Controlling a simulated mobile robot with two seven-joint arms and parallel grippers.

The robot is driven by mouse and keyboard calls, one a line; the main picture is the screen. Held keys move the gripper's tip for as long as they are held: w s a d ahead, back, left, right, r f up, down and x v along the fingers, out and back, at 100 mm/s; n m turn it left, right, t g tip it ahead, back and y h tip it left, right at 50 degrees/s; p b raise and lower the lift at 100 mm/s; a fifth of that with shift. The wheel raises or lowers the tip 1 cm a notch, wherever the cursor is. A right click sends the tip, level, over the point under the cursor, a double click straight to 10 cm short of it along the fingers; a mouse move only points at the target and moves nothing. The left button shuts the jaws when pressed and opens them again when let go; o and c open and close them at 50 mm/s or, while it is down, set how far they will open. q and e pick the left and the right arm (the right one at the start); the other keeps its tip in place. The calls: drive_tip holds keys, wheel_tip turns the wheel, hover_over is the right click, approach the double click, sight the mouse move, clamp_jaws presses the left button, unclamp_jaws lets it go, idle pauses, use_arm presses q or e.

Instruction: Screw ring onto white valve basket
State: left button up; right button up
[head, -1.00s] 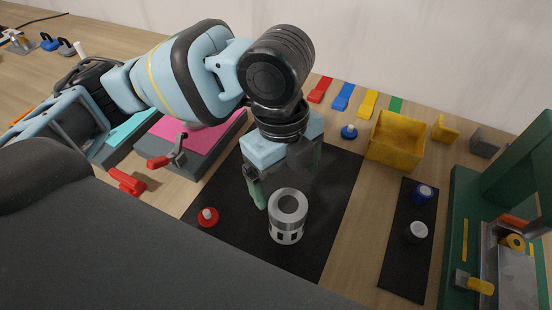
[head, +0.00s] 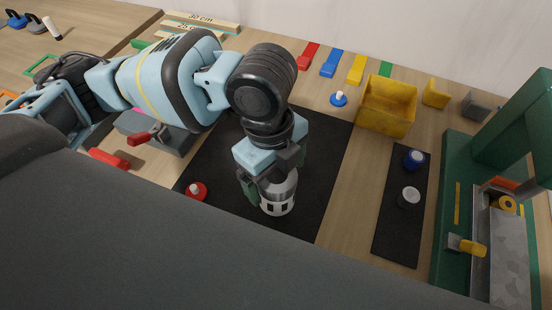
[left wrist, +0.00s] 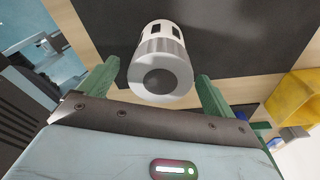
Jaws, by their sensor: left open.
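The white valve basket (head: 277,206) stands upright on the black mat, its dark windows showing near the bottom. A grey ribbed ring (left wrist: 160,72) sits around its top end, around a dark round opening; I cannot tell how tightly it is seated. The basket's white windowed part also shows in the left wrist view (left wrist: 165,30). My left gripper (head: 275,180) is open above the basket, with its green fingers on either side of the ring. In the left wrist view the fingers (left wrist: 157,80) stand apart with the ring between them. The gripper hides much of the ring in the head view. My right gripper is not in view.
A red knob (head: 196,191) lies left of the basket on the black mat (head: 315,150). A yellow bin (head: 386,107) stands at the back right. A dark strip (head: 398,240) holds blue and white-topped parts. A green press (head: 455,200) stands at the right edge.

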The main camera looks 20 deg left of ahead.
use_arm(q)
drive_tip(key=shift+f, duration=0.2)
drive_tip(key=c, duration=1)
drive_tip(key=shift+c, duration=0.2)
drive_tip(key=shift+f, duration=0.1)
